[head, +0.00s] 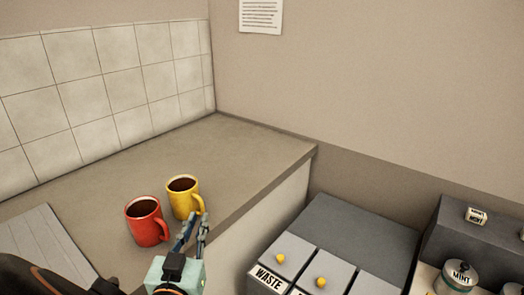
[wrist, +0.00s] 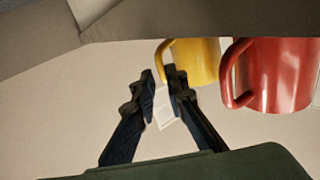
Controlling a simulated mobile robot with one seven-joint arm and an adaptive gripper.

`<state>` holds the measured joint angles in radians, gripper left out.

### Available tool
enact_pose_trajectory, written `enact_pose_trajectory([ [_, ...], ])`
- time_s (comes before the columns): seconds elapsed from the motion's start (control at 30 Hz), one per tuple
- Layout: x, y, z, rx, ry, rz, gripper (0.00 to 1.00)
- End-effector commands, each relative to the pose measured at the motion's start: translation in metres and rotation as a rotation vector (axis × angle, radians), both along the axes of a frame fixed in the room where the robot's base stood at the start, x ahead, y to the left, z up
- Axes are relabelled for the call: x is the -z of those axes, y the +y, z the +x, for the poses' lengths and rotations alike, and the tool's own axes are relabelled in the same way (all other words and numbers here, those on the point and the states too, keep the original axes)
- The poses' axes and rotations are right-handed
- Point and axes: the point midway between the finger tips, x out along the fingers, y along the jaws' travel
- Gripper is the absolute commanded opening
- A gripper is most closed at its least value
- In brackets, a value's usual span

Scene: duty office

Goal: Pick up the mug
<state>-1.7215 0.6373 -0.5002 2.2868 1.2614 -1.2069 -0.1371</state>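A yellow mug (head: 181,200) stands upright on the counter with dark contents, its handle facing right in the head view. A red mug (head: 146,223) stands just in front and to its left, also with dark contents. My gripper (head: 198,215) is at the yellow mug's handle, with its two fingers apart. In the wrist view, my gripper (wrist: 160,71) has a gap between its fingertips. The yellow mug (wrist: 199,62) has its handle edge close to that gap, partly hidden by one finger. The red mug (wrist: 280,75) is to the right. I cannot tell whether a finger touches the handle.
The counter (head: 235,150) is clear behind and right of the mugs, up to the tiled wall (head: 110,75). A ridged grey board (head: 35,245) lies at left. Lidded bins marked WASTE (head: 270,278) and a MINT tin (head: 459,275) are at lower right.

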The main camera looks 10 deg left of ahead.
Motion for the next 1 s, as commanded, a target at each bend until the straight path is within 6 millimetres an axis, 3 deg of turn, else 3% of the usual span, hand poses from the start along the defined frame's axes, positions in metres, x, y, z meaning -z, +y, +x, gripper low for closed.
enact_pose_trajectory([
  [0.47, -0.001, 0.008, 0.053, -0.001, 0.001, 0.001, 0.12],
  [0.7, -0.002, 0.009, 0.056, -0.001, 0.001, 0.001, 0.12],
  [0.83, -0.002, 0.009, 0.056, -0.001, 0.001, 0.001, 0.00],
  [1.0, -0.002, 0.009, 0.055, -0.001, 0.001, 0.001, 0.00],
])
